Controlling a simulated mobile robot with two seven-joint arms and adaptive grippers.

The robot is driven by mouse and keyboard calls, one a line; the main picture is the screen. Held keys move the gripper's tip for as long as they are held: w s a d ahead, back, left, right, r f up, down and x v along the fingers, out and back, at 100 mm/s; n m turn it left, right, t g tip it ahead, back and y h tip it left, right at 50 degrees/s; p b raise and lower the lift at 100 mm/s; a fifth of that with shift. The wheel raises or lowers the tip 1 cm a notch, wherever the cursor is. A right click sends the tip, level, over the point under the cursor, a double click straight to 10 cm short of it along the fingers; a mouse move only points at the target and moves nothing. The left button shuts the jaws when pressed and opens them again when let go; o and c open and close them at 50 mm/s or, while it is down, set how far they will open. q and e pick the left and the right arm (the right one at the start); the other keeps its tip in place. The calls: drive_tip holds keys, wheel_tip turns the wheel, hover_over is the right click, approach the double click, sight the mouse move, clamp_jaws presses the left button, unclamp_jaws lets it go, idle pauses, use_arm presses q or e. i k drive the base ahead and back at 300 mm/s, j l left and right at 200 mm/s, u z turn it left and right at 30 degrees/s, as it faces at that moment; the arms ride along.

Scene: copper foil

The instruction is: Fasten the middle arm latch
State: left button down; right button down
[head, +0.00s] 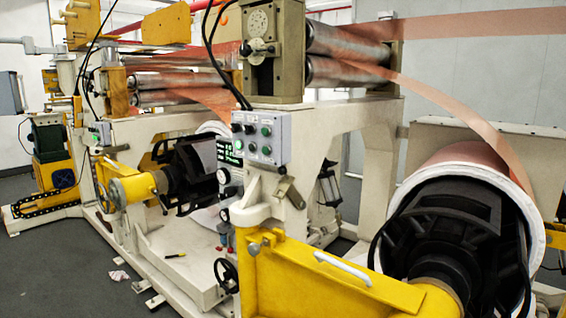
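A large yellow swing arm (325,282) stands in the front centre, with a white handle (343,268) along its top. A small grey metal latch lever (290,192) sits tilted on the cream machine frame just above this arm. I cannot tell whether it is engaged. A round metal knob (254,248) is on the arm's hinge end. A second yellow arm (133,187) reaches to a black roll core farther left. Neither of my grippers is in view.
A grey control box (260,137) with buttons hangs above the latch lever. A black handwheel (226,274) and gauges are left of the front arm. A big roll with a black core (455,240) fills the right. Grey floor (60,270) is open at left.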

sight(285, 186)
drive_tip(key=i+j+z, duration=0.1)
drive_tip(key=j, duration=0.25)
drive_tip(key=i+j, duration=0.25)
drive_tip(key=i+j+z, duration=0.15)
drive_tip(key=j, duration=0.3)
